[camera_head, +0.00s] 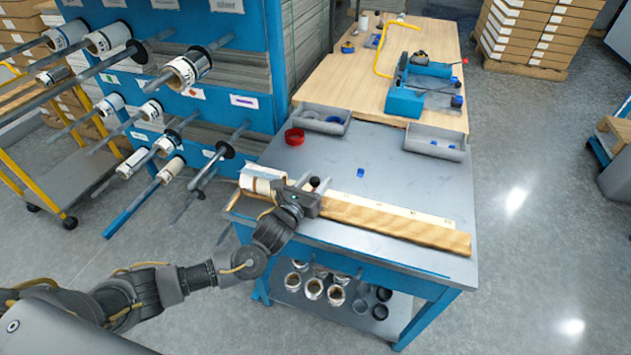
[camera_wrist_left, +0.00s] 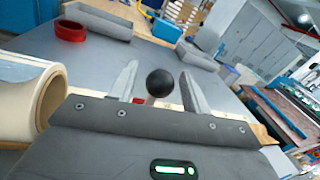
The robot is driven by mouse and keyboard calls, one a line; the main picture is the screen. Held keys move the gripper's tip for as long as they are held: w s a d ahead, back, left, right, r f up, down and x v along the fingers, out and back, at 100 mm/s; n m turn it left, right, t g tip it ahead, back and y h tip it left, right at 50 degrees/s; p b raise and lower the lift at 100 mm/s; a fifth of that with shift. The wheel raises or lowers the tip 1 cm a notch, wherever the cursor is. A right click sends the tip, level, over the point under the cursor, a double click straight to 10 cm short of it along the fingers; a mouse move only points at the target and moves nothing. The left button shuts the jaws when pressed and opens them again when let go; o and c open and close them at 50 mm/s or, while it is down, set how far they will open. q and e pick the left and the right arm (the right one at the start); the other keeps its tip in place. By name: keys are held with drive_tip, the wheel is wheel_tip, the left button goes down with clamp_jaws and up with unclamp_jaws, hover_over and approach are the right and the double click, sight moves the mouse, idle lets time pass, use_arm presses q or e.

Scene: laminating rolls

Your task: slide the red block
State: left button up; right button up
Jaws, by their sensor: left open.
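A small patch of red (camera_wrist_left: 138,101), perhaps the red block, shows beside the left finger in the left wrist view, mostly hidden by my gripper. A black ball knob (camera_wrist_left: 159,83) on a pale stem stands close to it. My left gripper (camera_head: 316,183) is over the left part of a wooden board (camera_head: 400,226) with a pale strip along it. In the left wrist view its fingers (camera_wrist_left: 159,74) are open, one on each side of the knob. I cannot tell whether they touch it. The red block cannot be made out in the head view.
A white roll (camera_head: 262,181) lies at the board's left end. A red ring (camera_head: 294,136), grey trays (camera_head: 322,118) and a small blue piece (camera_head: 361,172) are on the grey table (camera_head: 425,190). A rack of rolls stands left. The table's middle is mostly clear.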

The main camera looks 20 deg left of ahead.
use_arm(q)
drive_tip(key=shift+c, duration=0.2)
clamp_jaws()
drive_tip(key=shift+w+a+p, duration=0.1)
drive_tip(key=shift+a+p, duration=0.3)
drive_tip(key=shift+a, duration=1.65)
drive_tip(key=shift+o, duration=0.2)
unclamp_jaws()
drive_tip(key=shift+d, duration=0.15)
drive_tip(key=b+v, duration=0.1)
drive_tip(key=v, duration=0.9)
drive_tip(key=shift+s+b, duration=0.3)
drive_tip(key=shift+s, duration=0.05)
